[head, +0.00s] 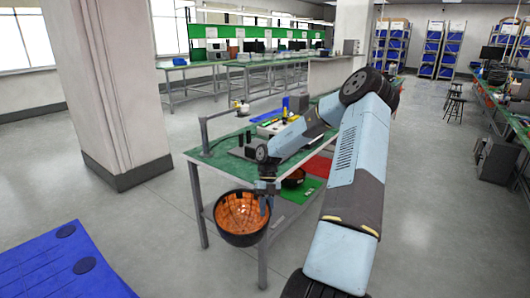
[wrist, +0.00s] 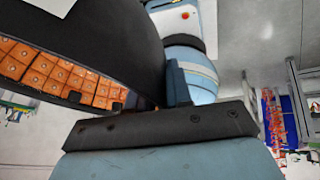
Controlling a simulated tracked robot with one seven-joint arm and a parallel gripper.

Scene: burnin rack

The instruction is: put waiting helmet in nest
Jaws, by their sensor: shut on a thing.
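A black helmet with an orange padded inside (head: 238,212) hangs in my gripper (head: 265,188) at the front edge of the green-topped table, with its open side facing the camera. My gripper is shut on its rim at the upper right. In the wrist view the black shell (wrist: 120,35) and orange padding (wrist: 60,75) fill the upper left, against the dark gripper part. I cannot tell which thing is the nest.
The green table (head: 222,160) carries a lamp-like grey post (head: 204,135), small equipment and a red mat (head: 317,167). A blue surface (head: 50,268) lies at the lower left. A pillar (head: 108,85) stands at the left. The floor between them is clear.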

